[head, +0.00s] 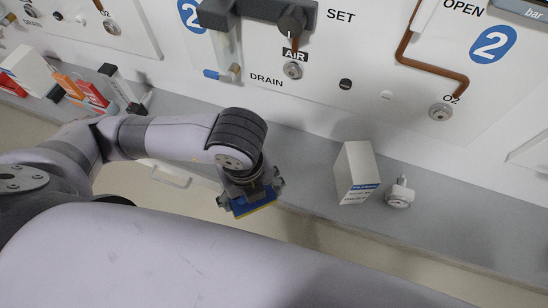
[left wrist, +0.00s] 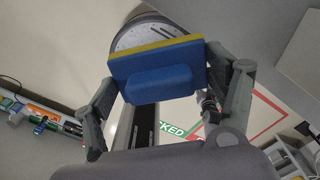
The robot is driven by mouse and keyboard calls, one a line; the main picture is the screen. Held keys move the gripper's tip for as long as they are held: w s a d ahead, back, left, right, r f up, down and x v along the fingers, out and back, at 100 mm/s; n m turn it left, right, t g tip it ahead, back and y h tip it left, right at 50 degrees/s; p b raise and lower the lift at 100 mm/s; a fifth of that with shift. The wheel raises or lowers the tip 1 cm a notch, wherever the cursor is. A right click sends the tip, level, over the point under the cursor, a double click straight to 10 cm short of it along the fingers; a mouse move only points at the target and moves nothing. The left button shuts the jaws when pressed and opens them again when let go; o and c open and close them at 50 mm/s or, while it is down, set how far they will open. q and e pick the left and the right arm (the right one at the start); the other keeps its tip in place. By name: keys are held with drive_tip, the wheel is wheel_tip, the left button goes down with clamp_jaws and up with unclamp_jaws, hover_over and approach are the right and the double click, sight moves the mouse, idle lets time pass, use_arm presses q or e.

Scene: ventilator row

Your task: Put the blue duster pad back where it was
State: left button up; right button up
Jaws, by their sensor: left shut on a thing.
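The blue duster pad (head: 254,205), with a yellow layer along one edge, is held in my left gripper (head: 250,196) in the head view. The gripper hangs near the front edge of the grey shelf. In the left wrist view the pad (left wrist: 155,78) sits between the two fingers of the left gripper (left wrist: 160,90), with its blue raised block facing the camera. The left gripper is shut on it. My right gripper is in neither view.
On the grey shelf (head: 440,228) stand a white box (head: 356,172) and a small white fitting (head: 399,193). At the left are red and orange boxes (head: 90,94) and a dark-and-white box (head: 120,86). A panel with copper pipe (head: 430,65) rises behind.

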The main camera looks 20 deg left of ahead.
use_arm(q)
drive_tip(key=p, duration=0.3)
hover_over(273, 161)
drive_tip(key=shift+s+f+p, duration=0.15)
drive_tip(key=shift+f+p, duration=0.3)
drive_tip(key=shift+f, duration=0.5)
wheel_tip(273, 161, down, 4)
drive_tip(key=shift+r+p, duration=0.15)
drive_tip(key=shift+p, duration=0.4)
drive_tip(key=shift+f+p, duration=0.25)
drive_tip(key=shift+p, duration=0.05)
drive_tip(key=shift+w+f, duration=0.2)
drive_tip(key=shift+f, duration=0.15)
